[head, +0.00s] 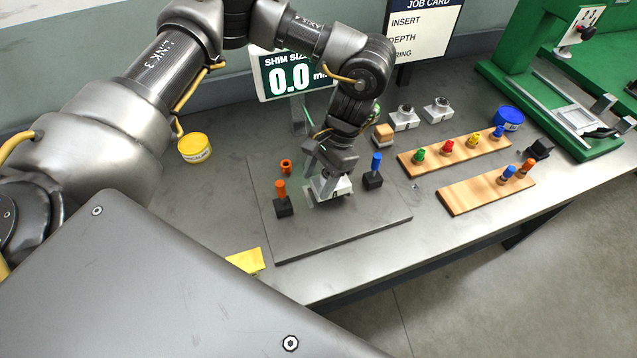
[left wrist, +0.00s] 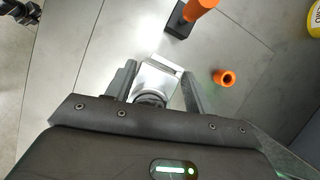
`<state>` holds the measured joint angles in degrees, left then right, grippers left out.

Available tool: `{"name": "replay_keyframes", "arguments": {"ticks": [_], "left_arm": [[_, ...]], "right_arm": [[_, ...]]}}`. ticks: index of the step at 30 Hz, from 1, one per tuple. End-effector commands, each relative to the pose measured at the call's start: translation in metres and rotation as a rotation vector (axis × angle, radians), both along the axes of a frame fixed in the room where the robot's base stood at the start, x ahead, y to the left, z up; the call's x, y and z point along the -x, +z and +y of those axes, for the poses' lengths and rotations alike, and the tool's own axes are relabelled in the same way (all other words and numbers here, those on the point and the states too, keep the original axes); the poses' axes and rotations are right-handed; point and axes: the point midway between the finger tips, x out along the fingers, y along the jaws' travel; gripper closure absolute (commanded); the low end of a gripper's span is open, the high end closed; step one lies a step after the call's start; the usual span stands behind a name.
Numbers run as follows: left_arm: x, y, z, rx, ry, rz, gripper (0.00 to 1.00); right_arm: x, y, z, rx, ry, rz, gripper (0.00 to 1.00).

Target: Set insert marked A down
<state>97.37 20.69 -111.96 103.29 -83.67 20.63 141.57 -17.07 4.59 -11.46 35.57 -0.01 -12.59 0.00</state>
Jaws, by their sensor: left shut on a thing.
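My left gripper (head: 328,172) points down over the dark grey plate (head: 350,232) on the bench. It is shut on a silver metal insert (head: 332,190), which also shows between the two fingers in the left wrist view (left wrist: 157,78). The insert is at or just above the plate; I cannot tell whether it touches. No letter on it is readable. Two similar silver inserts stand at the back of the bench, one on the left (head: 404,118) and one on the right (head: 437,109). My right gripper is not in view.
An orange-handled tool (head: 281,192) and a blue-handled tool (head: 375,166) stand in black blocks either side of the insert. An orange ring (head: 286,166) lies behind. Wooden racks (head: 487,192) with coloured pegs are to the right. A yellow tin (head: 194,147) stands left. The plate's front is clear.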

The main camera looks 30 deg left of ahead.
Motion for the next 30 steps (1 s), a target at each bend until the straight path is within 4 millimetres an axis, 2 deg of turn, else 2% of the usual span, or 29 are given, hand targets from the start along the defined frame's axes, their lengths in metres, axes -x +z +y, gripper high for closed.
{"name": "replay_keyframes", "arguments": {"ticks": [1, 6, 18, 19, 24, 30], "left_arm": [[0.002, -0.006, -0.001, 0.000, 0.002, 0.005, 1.00], [0.001, -0.025, -0.001, 0.001, 0.001, 0.003, 1.00], [0.001, -0.031, -0.001, 0.000, 0.000, 0.001, 1.00], [0.001, -0.031, -0.001, 0.000, 0.000, 0.001, 0.44], [0.001, -0.031, -0.001, 0.000, 0.000, 0.001, 0.24], [0.001, -0.030, -0.001, 0.000, 0.000, 0.001, 0.24]], "right_arm": [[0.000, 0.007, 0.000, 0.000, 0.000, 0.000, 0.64], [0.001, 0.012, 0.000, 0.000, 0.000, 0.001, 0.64], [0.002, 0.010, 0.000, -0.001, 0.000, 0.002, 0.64], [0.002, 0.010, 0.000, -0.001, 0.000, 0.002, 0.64], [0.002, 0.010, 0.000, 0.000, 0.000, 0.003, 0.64], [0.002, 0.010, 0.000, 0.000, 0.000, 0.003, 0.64]]}}
